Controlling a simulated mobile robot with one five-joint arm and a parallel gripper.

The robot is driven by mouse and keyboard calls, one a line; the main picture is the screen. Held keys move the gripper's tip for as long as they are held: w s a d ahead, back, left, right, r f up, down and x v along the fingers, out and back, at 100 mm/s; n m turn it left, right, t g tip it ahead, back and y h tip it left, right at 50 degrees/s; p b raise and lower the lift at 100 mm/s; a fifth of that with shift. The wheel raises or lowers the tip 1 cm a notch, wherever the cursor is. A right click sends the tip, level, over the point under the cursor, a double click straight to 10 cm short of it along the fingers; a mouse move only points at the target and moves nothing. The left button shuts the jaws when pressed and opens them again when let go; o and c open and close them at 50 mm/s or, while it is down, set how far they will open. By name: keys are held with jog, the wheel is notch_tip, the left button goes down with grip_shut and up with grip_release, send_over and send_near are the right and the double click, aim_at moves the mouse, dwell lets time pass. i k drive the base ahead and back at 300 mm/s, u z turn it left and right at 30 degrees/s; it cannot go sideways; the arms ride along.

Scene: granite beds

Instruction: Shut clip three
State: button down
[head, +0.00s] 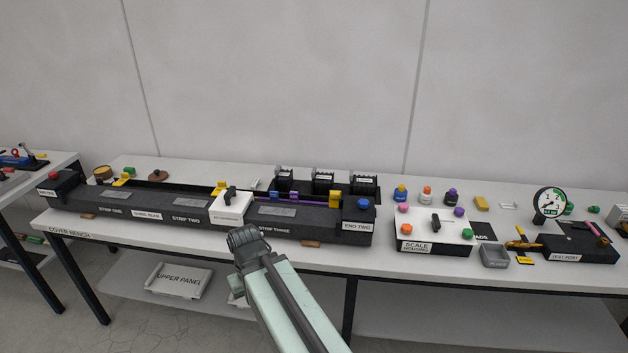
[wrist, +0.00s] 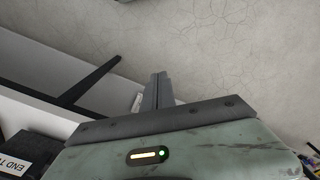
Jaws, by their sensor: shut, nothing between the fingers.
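The long black beam (head: 160,204) lies along the bench and carries labels for strips one, two and three. A yellow clip (head: 335,197) stands upright at the right end of the strip three section, beside the END TWO block (head: 357,227). I cannot read a clip number on it, or tell whether it is shut. Other yellow clips sit near strip one (head: 122,182) and strip two (head: 219,187). My gripper (head: 245,238) is in front of the beam, left of that right clip and apart from it. In the wrist view my gripper (wrist: 158,92) has its fingers together, holding nothing.
Black boxes (head: 323,181) stand behind strip three. The scale housing (head: 434,230), a grey tray (head: 494,256) and the test port (head: 580,248) are to the right. The floor (wrist: 235,55) fills much of the wrist view.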

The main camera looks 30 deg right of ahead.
aim_at(335, 195)
jog(key=i, duration=0.85)
jog(key=z, duration=0.05)
